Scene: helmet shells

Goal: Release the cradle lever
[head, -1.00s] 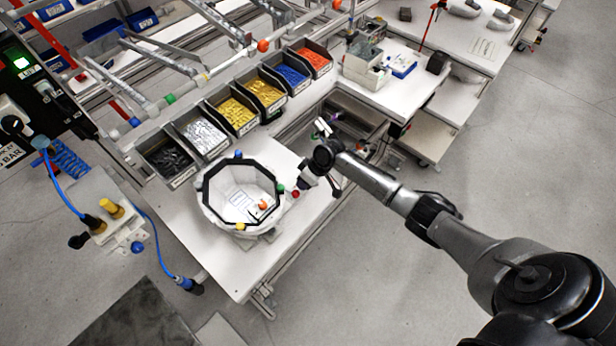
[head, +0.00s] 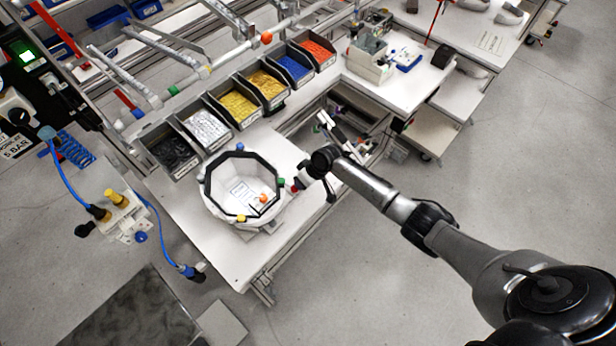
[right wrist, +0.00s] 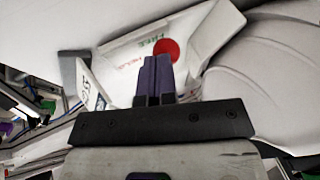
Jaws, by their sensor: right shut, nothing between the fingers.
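The cradle (head: 217,209) is a pale ring on the white bench, with a white shell inside a black eight-sided rim (head: 207,186). A red knob, seemingly the lever's end (head: 294,188), shows at the cradle's right side. It also shows as a red round knob (right wrist: 166,50) in the right wrist view, beside a white plate marked FREE and HELD (right wrist: 130,50). My right gripper (head: 299,183) is close beside the knob. In the right wrist view its purple fingers (right wrist: 152,62) are shut together and empty, just below the knob; contact cannot be told. My left gripper is not in view.
Several bins of coloured parts (head: 236,108) stand in a row behind the cradle. A side table (head: 415,80) stands to the right. An air fitting panel (head: 120,215) with blue hoses is at the left. The bench's front part (head: 240,268) is clear.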

